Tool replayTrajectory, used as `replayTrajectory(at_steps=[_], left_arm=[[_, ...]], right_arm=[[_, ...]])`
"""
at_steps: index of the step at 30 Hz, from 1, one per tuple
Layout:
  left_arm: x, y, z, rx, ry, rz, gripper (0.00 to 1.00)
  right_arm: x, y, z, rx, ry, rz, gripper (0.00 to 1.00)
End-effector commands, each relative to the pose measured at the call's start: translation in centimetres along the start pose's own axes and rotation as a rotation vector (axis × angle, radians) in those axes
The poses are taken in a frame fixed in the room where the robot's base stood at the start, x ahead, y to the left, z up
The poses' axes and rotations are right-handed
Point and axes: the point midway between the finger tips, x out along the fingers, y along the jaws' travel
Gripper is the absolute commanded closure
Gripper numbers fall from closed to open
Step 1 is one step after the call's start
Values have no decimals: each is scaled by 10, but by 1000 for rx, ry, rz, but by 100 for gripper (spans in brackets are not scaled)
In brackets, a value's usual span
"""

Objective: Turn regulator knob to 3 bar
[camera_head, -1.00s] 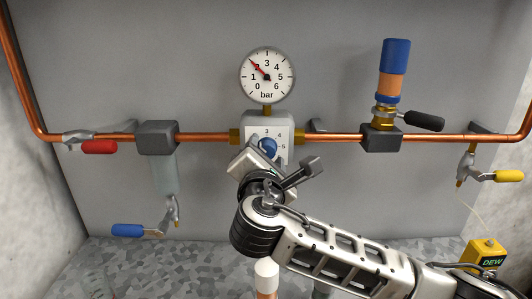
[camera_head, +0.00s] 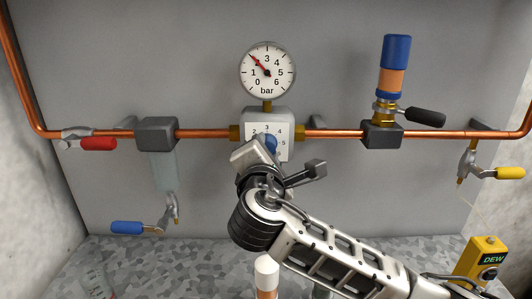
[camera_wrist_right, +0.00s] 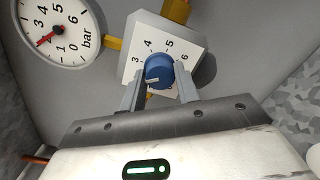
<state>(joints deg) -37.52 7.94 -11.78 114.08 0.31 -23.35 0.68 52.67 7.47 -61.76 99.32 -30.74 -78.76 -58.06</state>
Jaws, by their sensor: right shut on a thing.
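The regulator (camera_head: 266,119) sits on the copper pipe in the middle of the wall, with a white numbered dial plate. Its blue knob (camera_head: 271,143) is partly hidden by my gripper in the head view. My right gripper (camera_wrist_right: 160,86) is shut on the knob (camera_wrist_right: 160,68), one finger on each side. A white mark on the knob points to the lower left in the wrist view, past the 3, near where the 2 would lie. The pressure gauge (camera_head: 267,71) above has its red needle close to 2. My left gripper is not in view.
A red-handled valve (camera_head: 97,143) and a blue-handled one (camera_head: 127,227) are at left. A blue-topped cylinder (camera_head: 396,51), a black handle (camera_head: 425,116) and a yellow-handled valve (camera_head: 509,173) are at right. A yellow DEW device (camera_head: 484,260) stands lower right.

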Motion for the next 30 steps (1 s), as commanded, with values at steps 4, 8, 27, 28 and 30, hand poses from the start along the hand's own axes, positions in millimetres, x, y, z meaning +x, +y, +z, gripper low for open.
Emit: replayTrajectory(at_steps=[4,8,27,28,30], left_arm=[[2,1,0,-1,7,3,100],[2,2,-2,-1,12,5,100],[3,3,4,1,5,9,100],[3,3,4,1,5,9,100],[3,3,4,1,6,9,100]], right_arm=[[0,-2,-2,128,6,-9,91],[0,-2,-1,240,10,-13,91],[0,-1,0,574,21,-24,91],[0,-1,0,579,21,-24,91],[0,0,0,585,21,-24,91]])
